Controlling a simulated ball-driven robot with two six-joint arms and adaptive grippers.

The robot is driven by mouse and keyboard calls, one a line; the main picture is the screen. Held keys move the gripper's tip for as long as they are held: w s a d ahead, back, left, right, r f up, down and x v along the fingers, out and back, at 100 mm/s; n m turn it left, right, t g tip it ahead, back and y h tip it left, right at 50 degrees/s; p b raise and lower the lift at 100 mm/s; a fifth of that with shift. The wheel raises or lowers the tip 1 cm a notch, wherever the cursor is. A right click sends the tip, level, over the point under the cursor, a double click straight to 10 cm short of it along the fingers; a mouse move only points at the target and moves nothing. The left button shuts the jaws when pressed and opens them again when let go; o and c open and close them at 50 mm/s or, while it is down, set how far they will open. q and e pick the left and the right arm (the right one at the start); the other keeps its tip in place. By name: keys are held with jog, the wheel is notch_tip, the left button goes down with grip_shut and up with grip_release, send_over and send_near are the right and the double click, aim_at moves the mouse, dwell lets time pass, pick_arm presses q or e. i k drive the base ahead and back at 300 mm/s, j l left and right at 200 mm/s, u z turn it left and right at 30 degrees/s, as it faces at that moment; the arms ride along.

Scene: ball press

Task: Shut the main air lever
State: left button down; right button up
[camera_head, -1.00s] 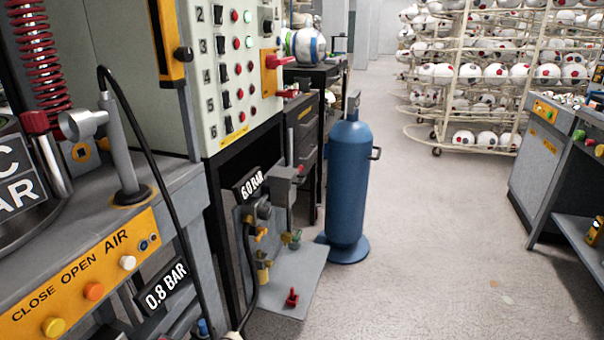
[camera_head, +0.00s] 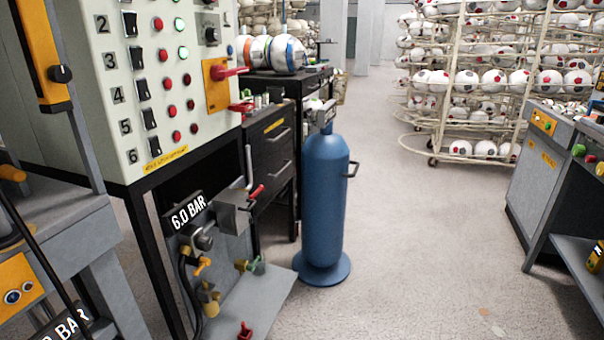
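The air unit (camera_head: 232,262) stands low beside the control panel, on a grey base plate, with a 6.0 BAR sign (camera_head: 187,220). A small lever with a red grip (camera_head: 257,192) sticks out to the upper right from its grey box (camera_head: 232,215). Yellow fittings and a green-and-yellow valve (camera_head: 250,265) sit below the box. Another red handle (camera_head: 245,331) sits low on the base plate at the bottom edge. No label shows which is the main air lever. Neither gripper is in view.
The numbered control panel (camera_head: 150,90) fills the upper left; a grey machine frame (camera_head: 65,215) is closer. A blue cylinder (camera_head: 325,200) stands just right of the air unit. Ball racks (camera_head: 480,85) stand behind, a grey bench (camera_head: 540,165) at right. The floor between is clear.

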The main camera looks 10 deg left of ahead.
aim_at(260, 187)
jog(key=i+j+z, duration=0.1)
jog(key=i+z, duration=0.2)
jog(key=i, duration=0.9)
